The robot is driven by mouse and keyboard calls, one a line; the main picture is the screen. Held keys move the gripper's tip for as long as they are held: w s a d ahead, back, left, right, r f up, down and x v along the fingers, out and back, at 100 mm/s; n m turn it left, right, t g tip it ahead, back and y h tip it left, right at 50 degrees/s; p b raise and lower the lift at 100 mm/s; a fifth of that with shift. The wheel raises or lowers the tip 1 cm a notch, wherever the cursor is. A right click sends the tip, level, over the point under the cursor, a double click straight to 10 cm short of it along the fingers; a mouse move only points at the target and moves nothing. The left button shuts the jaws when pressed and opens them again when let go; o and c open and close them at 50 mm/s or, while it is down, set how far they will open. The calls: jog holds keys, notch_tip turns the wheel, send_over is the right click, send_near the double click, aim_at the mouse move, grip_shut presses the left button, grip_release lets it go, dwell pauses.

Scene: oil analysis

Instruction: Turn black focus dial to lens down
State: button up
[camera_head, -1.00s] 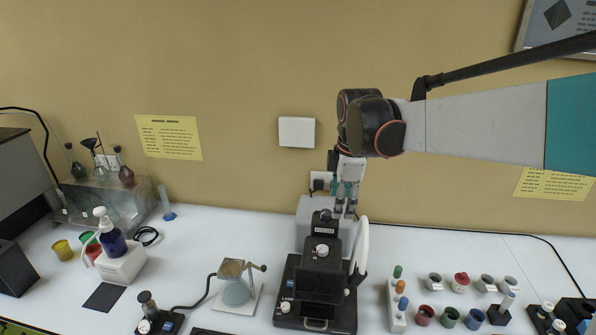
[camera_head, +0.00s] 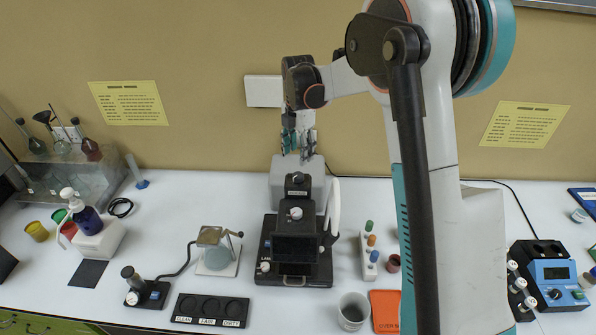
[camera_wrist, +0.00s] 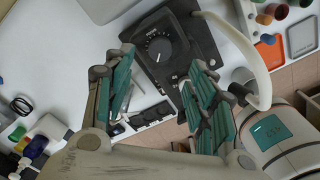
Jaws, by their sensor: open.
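The black focus dial (camera_wrist: 158,48) is a round ridged knob with a white pointer mark, on a dark plate with a scale, in the wrist view. In the head view, the dial (camera_head: 298,179) sits at the top of the black instrument (camera_head: 297,248). My gripper (camera_head: 300,157) hangs fingers down just behind and above the dial in that view. In the wrist view my gripper (camera_wrist: 157,68) has its two teal-padded fingers spread, with the dial showing between and beyond their tips. Nothing is held, and no contact with the dial shows.
A white curved arm (camera_head: 334,207) rises at the instrument's right side, close to the dial. A pale box (camera_head: 283,187) stands behind it. A vial rack (camera_head: 368,257) is to the right, and a glass-bulb stand (camera_head: 217,255) to the left.

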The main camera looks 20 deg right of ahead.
aim_at(298, 175)
notch_tip(298, 175, down, 9)
dwell(0.3)
jog(key=c, duration=1.1)
